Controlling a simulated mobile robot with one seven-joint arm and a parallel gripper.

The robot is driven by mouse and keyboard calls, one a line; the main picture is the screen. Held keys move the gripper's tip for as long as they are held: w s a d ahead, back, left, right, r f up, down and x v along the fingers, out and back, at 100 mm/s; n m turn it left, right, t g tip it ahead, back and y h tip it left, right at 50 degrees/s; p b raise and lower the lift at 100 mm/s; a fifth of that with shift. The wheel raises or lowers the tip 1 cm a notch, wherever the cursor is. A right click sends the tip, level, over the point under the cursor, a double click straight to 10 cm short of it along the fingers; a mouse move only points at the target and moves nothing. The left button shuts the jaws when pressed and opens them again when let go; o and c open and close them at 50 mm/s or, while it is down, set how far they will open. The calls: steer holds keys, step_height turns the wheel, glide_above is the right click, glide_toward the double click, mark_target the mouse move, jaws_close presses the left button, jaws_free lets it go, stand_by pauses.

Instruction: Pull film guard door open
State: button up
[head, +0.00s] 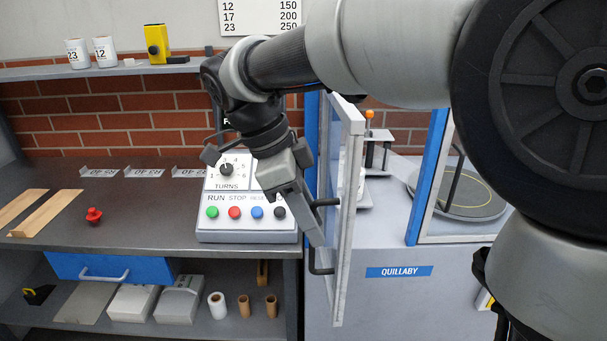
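The film guard door (340,215) is a narrow pale-framed panel on the machine at centre. It stands swung out from the machine front, seen nearly edge-on. Its black bar handle (322,270) sticks out to the left; both end posts show. My gripper (312,228) reaches down from the upper left, with its fingertips at the middle of the handle bar. A finger covers that part of the bar. Whether the fingers are closed around it is hidden.
A control box (247,208) with coloured buttons stands on the dark bench (150,215) just left of my gripper. A second framed panel (432,180) and a round turntable (468,195) are to the right. A blue drawer (75,267) is below the bench.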

steer(key=p+v, duration=0.4)
steer(key=v, duration=1.3)
steer(key=shift+p, duration=0.4)
steer(key=shift+d, duration=0.1)
